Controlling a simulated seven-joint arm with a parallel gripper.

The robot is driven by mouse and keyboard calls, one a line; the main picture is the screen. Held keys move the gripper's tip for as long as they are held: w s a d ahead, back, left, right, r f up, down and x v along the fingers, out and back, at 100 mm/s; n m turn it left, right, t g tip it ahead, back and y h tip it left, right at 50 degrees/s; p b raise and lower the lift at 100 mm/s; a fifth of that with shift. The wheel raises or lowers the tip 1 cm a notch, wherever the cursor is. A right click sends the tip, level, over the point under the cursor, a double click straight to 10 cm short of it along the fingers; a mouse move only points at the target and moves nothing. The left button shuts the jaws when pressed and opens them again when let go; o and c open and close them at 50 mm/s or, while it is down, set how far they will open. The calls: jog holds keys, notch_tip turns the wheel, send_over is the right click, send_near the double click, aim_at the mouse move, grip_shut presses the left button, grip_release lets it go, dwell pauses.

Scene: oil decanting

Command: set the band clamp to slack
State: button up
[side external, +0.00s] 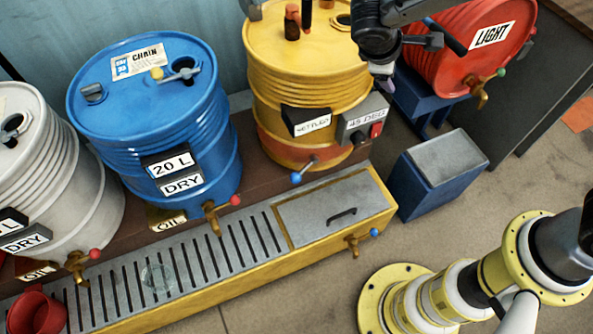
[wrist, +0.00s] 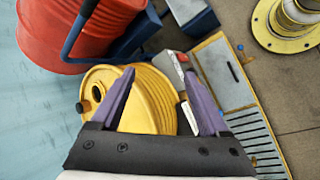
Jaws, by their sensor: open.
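A blue bar with a dark grip (side external: 445,36) shows at the near end of the red drum (side external: 455,58) marked LIGHT, which lies in a blue cradle (side external: 425,100). It looks like the band clamp's lever, but I cannot tell its setting. In the wrist view the blue bar (wrist: 74,38) runs along the red drum (wrist: 52,30). My gripper (side external: 384,84) is above the right side of the yellow drum (side external: 305,75), left of and apart from the lever. In the wrist view my gripper (wrist: 158,74) has its purple fingers spread, with nothing held between them.
A blue drum (side external: 150,100) and a white drum (side external: 55,190) stand left. A slatted drip tray (side external: 340,205) runs in front. A control box (side external: 362,120) is on the yellow drum. A grey-topped blue block (side external: 445,160) stands right. Open floor lies beyond it.

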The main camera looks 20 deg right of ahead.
jog(key=w+a+f+n+t+h, duration=0.1)
jog(key=w+a+f+n, duration=0.2)
jog(key=a+f, duration=0.35)
jog(key=n+t+h, duration=0.1)
jog(key=n+t, duration=0.2)
send_over(296, 181)
jog(key=s+d, duration=0.3)
jog(key=d, duration=0.2)
notch_tip(296, 181, down, 11)
jog(key=s+a+f+n+t+y, duration=0.1)
jog(key=s+a+f+n+t, duration=0.15)
jog(key=f, duration=0.55)
jog(key=s+a+f+n+t+y, duration=0.1)
jog(key=s+a+f+n+y, duration=0.2)
jog(key=f, duration=0.4)
jog(key=s+a+f+n+t, duration=0.2)
jog(key=a+f+n, duration=0.2)
jog(key=f, duration=0.4)
jog(key=shift+m, duration=0.25)
jog(key=x, duration=1.4)
jog(key=shift+d+r, duration=0.3)
jog(key=shift+r, duration=0.05)
jog(key=shift+s, duration=0.1)
grip_shut()
